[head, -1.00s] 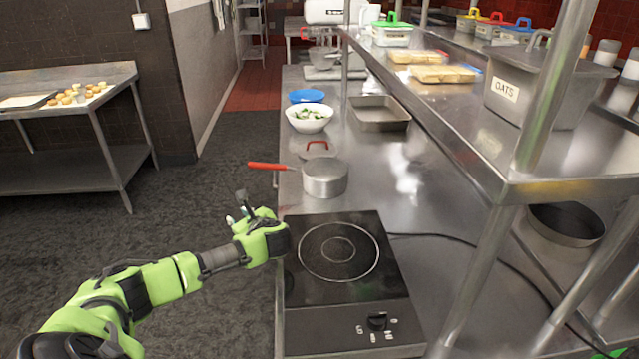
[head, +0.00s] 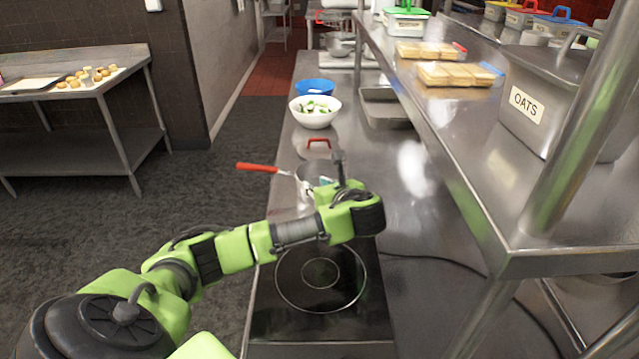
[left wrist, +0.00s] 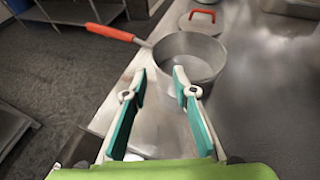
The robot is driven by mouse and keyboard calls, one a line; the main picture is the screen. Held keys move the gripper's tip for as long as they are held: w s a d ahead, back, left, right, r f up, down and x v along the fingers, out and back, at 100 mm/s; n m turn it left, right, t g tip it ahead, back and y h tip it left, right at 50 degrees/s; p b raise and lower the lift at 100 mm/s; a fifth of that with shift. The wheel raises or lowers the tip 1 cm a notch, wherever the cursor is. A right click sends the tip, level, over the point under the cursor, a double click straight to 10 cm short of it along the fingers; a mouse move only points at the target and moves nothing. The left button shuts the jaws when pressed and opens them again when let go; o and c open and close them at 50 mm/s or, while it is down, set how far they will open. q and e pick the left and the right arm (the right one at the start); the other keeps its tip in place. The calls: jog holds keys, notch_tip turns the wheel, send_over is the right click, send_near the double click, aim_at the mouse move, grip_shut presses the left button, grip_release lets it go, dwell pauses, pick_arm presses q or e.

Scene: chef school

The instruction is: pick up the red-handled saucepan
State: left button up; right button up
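The saucepan (left wrist: 190,55) is grey metal, open-topped and empty, with a red handle (left wrist: 110,32) pointing left. It stands upright on the steel counter in the left wrist view. In the head view its red handle (head: 257,167) sticks out past the counter's left edge, and my left arm partly hides the pot (head: 308,174). My left gripper (left wrist: 160,78) is open and empty, its fingers apart, on the near side of the pot. It also shows in the head view (head: 330,170), in front of the pot. My right gripper is not in view.
A black induction hob (head: 325,285) lies under my left arm. A lid with a red grip (head: 318,142), a white bowl of greens (head: 315,112), a blue bowl (head: 315,87) and a metal tray (head: 385,108) sit behind the pan. A steel shelf (head: 470,190) overhangs on the right.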

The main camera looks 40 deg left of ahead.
pick_arm(q)
send_near(298, 178)
jog(key=w+a, duration=0.2)
jog(key=a+f, duration=0.1)
jog(key=w+a+f+p, duration=0.1)
jog(key=shift+a+f, duration=0.1)
jog(key=shift+a, duration=0.3)
jog(key=x, duration=0.2)
jog(key=shift+a+f+p, duration=0.2)
jog(key=shift+f+p, duration=0.05)
jog(key=shift+p, duration=0.05)
jog(key=shift+w+a+f, duration=0.1)
jog(key=shift+a+f, duration=0.1)
jog(key=shift+a, duration=0.1)
jog(key=shift+w+a, duration=0.1)
jog(key=shift+a, duration=0.05)
grip_shut()
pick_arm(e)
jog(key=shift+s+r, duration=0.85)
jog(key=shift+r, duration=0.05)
